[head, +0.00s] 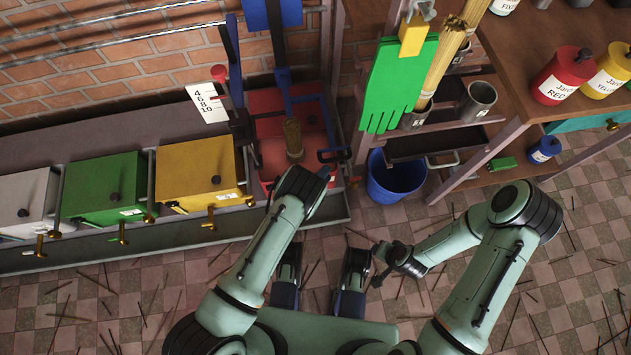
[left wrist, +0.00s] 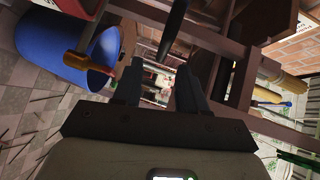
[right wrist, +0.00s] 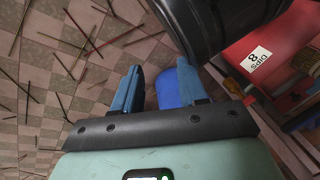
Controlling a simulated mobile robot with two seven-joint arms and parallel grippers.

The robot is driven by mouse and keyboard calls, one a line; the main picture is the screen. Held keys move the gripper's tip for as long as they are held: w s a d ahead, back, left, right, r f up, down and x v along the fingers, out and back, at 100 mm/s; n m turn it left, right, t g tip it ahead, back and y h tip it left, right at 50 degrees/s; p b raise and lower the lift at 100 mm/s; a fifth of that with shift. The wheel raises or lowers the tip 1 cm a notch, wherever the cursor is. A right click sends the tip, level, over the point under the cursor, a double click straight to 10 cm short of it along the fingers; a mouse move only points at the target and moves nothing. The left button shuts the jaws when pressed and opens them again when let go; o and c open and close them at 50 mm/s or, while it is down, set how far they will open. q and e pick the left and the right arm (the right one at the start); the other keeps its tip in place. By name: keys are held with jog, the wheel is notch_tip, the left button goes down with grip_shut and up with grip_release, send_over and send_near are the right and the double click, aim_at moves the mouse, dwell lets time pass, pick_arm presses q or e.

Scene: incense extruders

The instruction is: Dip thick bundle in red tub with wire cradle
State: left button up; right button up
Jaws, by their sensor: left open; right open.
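The red tub (head: 268,103) stands at the right end of the tub row in the head view. A thick brown bundle (head: 292,132) stands upright over it. A blue frame (head: 283,82) reaches down to the tub; dark bars at the tub's sides may belong to the wire cradle, but I cannot tell. My left gripper (head: 330,168) is at the tub's front right corner, partly hidden by its wrist; its fingers are open and empty in the left wrist view (left wrist: 158,82). My right gripper (head: 380,268) is open over the floor, apart from the tub. A red surface labelled "Dips 8" (right wrist: 285,40) shows in the right wrist view.
Yellow (head: 195,170), green (head: 105,185) and white (head: 22,203) tubs with taps stand left of the red one. A blue bucket (head: 395,180) is on the floor to its right, near a shelf unit with jars (head: 562,78). Sticks litter the tiled floor.

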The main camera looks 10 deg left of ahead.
pick_arm(q)
jog(key=p+v, duration=0.1)
jog(key=v, duration=0.4)
pick_arm(e)
jog(key=w+r, duration=0.2)
jog(key=shift+a+r+t, duration=0.3)
dwell(4.7)
